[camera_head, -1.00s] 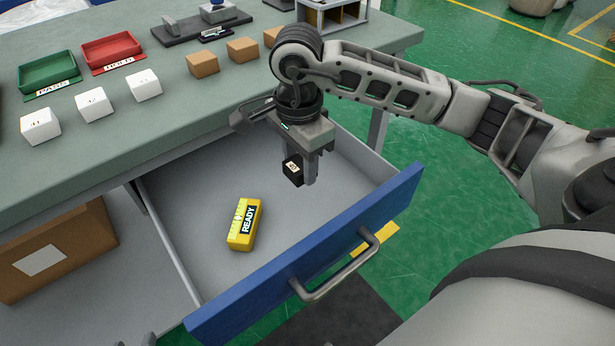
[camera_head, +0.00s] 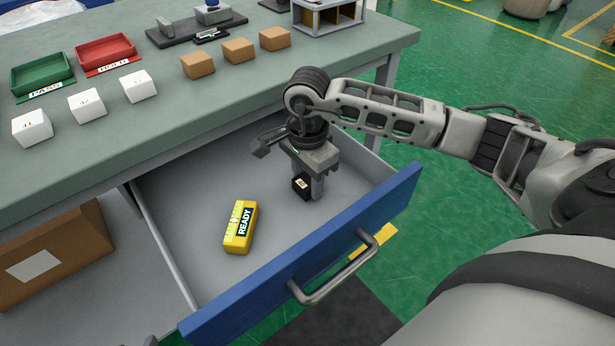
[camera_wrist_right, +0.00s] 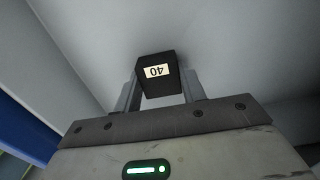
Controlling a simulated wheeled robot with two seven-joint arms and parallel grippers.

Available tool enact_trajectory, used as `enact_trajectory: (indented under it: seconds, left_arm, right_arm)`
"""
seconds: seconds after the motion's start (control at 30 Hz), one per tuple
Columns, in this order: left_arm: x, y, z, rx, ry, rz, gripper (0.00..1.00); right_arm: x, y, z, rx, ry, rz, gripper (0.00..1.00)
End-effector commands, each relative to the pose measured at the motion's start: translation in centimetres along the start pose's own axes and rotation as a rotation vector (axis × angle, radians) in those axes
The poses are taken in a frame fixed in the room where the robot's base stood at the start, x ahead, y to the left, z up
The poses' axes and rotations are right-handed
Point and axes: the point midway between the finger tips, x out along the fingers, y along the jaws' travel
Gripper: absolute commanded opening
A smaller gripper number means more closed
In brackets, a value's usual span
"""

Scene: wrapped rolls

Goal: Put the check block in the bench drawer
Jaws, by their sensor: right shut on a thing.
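The check block (camera_head: 301,187) is a small black block with a pale label. In the right wrist view the block (camera_wrist_right: 158,82) sits between my fingers, its label reading 40 upside down. My right gripper (camera_head: 308,187) is shut on it and points down inside the open bench drawer (camera_head: 180,205), toward the drawer's right side. The block is low, close to the drawer floor; I cannot tell whether it touches. The drawer has grey walls and a blue front with a handle. My left gripper is not in view.
A yellow block marked READY (camera_head: 240,227) lies in the drawer, left of my right gripper. White boxes (camera_head: 87,105), brown boxes (camera_head: 239,50), a green tray (camera_head: 42,73) and a red tray (camera_head: 104,54) stand on the bench (camera_head: 190,110). A cardboard box (camera_head: 50,255) is below.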

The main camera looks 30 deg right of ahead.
Motion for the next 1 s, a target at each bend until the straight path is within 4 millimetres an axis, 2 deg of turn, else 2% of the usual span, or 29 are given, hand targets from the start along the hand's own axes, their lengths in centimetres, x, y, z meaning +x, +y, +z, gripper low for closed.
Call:
enact_trajectory:
  seconds: [0.17,0.2,0.27,0.53,0.67,0.77,1.0]
  left_arm:
    - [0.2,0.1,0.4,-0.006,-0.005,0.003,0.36]
    - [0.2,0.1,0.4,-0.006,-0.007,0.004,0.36]
    - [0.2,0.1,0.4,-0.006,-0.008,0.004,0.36]
    - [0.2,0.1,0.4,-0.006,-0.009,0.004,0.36]
    - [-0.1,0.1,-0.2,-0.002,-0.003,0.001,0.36]
    - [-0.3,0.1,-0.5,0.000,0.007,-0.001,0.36]
    - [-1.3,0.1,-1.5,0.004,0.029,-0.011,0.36]
  right_arm:
    - [0.4,0.0,0.0,0.000,0.000,-0.001,0.17]
    - [0.3,0.0,0.0,0.000,0.000,0.000,0.49]
    - [0.3,0.0,0.0,0.000,0.000,0.000,0.62]
    - [0.2,0.0,0.0,0.000,0.000,0.000,0.62]
    - [-0.5,0.0,0.0,0.000,0.000,0.000,0.62]
    - [-2.1,-0.1,0.0,-0.002,0.000,-0.004,0.62]
    - [-7.4,-0.1,0.0,-0.001,0.001,-0.004,0.62]
